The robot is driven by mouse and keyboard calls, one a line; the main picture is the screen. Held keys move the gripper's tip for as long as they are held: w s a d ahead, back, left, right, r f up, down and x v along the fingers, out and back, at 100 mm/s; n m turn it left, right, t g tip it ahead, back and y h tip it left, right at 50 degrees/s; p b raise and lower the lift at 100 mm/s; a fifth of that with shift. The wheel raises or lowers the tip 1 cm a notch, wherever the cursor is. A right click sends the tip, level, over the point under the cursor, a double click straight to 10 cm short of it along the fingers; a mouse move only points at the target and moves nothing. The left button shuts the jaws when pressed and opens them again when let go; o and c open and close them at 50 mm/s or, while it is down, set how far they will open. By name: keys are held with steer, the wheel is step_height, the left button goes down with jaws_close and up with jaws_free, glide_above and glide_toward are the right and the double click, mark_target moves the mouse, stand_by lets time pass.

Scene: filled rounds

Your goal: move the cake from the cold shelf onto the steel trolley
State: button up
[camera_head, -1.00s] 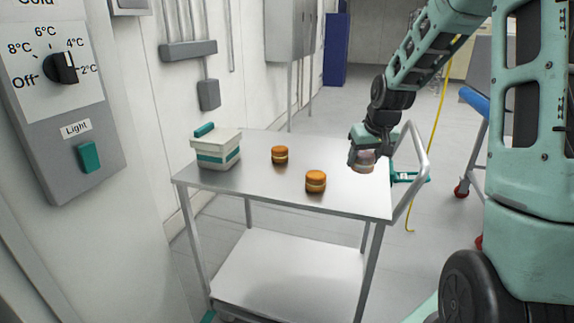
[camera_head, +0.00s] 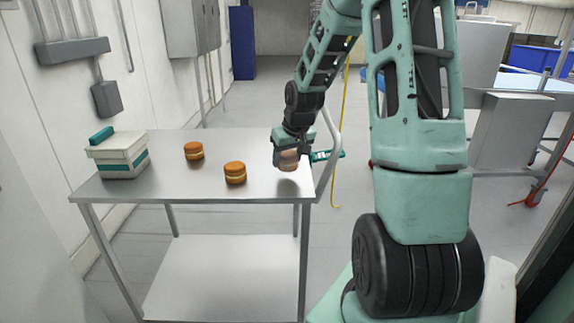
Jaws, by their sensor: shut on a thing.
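My gripper (camera_head: 289,158) is shut on a small round cake (camera_head: 288,160), brownish-pink and partly hidden by the fingers. It holds the cake over the right end of the steel trolley (camera_head: 140,193). A dark reflection shows on the top just below the cake, which looks a little above the surface. Two orange-brown cakes with a pale filling stand on the trolley top: one further back (camera_head: 194,151) and one nearer, left of my gripper (camera_head: 235,173). The cold shelf is not in view.
A white and teal box (camera_head: 118,158) stands at the trolley's left end. The lower shelf (camera_head: 225,275) is empty.

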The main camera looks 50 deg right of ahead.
steer(key=shift+f, duration=1.15)
steer(key=shift+f, duration=0.15)
steer(key=o, duration=0.7)
